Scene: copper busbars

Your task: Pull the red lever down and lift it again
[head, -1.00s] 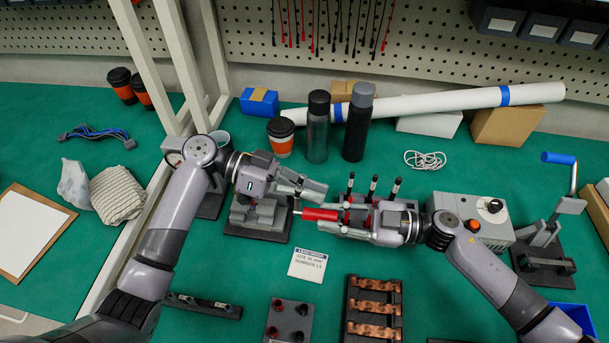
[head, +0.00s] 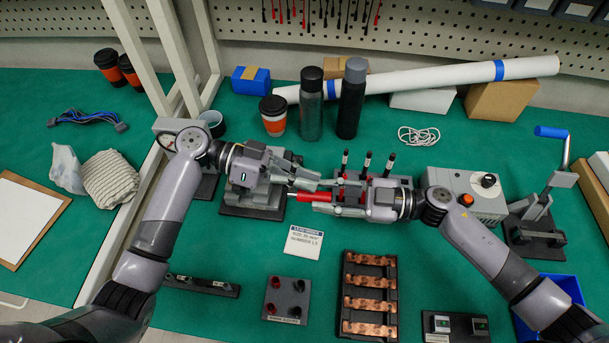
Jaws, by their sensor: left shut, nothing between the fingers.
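The red lever handle (head: 309,201) sticks out to the right from a grey device on a dark base (head: 250,212) at the middle of the bench. It lies roughly level in the picture. My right gripper (head: 323,201) comes from the right, with its fingers on either side of the handle's free end, and appears shut on it. My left gripper (head: 310,181) is shut and empty, just above and behind the handle in the picture. It covers part of the device, and I cannot tell whether it touches the lever.
Behind my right gripper stand several black-tipped posts (head: 367,163). A grey box with a knob (head: 465,193) and a blue-handled crank device (head: 540,205) are to the right. A label card (head: 303,243) and a copper busbar rack (head: 346,298) lie in front. Bottles (head: 311,108) stand behind.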

